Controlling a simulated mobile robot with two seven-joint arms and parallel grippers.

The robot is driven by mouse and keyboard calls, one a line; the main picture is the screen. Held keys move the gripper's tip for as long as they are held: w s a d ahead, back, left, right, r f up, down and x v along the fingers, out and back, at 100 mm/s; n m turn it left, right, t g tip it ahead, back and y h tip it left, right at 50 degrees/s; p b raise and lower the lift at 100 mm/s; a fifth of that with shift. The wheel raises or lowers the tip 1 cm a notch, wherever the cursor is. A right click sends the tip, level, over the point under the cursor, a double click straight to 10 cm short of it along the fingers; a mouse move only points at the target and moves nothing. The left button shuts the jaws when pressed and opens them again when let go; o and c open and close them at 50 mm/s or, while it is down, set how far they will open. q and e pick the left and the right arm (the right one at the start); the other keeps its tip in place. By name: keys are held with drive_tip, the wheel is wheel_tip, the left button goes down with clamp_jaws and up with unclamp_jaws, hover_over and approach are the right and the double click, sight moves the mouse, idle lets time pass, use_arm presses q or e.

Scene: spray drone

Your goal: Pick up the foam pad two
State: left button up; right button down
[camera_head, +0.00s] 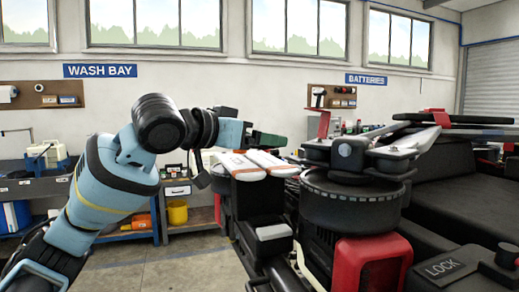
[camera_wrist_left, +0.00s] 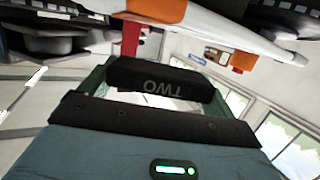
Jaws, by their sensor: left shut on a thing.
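The foam pad two (camera_wrist_left: 150,72) is a black block with the word TWO upside down on it, in the left wrist view. My left gripper (camera_wrist_left: 162,88) is shut on it, with a green finger at each side of the pad. In the head view my left gripper (camera_head: 267,139) is a dark green shape beside the drone, just above two white arms with orange bands (camera_head: 255,162). I cannot make out the pad in the head view. My right gripper is not in view.
The drone's black round motor housing (camera_head: 350,200) and red part (camera_head: 372,262) fill the middle right. White drone parts with orange bands (camera_wrist_left: 232,55) pass close above the gripper in the wrist view. A bench with a yellow bucket (camera_head: 177,212) stands behind.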

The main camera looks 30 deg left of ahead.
use_arm(q)
drive_tip(key=s+a+r+b, duration=0.1)
drive_tip(key=s+a+b, duration=0.1)
drive_tip(key=s+a, duration=0.7)
drive_tip(key=a, duration=0.3)
drive_tip(key=shift+a+r, duration=0.15)
drive_tip(key=shift+a, duration=0.05)
use_arm(e)
drive_tip(key=shift+g, duration=0.5)
drive_tip(key=s+f, duration=0.2)
drive_tip(key=f, duration=0.1)
drive_tip(key=shift+s+a, duration=0.35)
drive_tip(key=shift+s, duration=0.05)
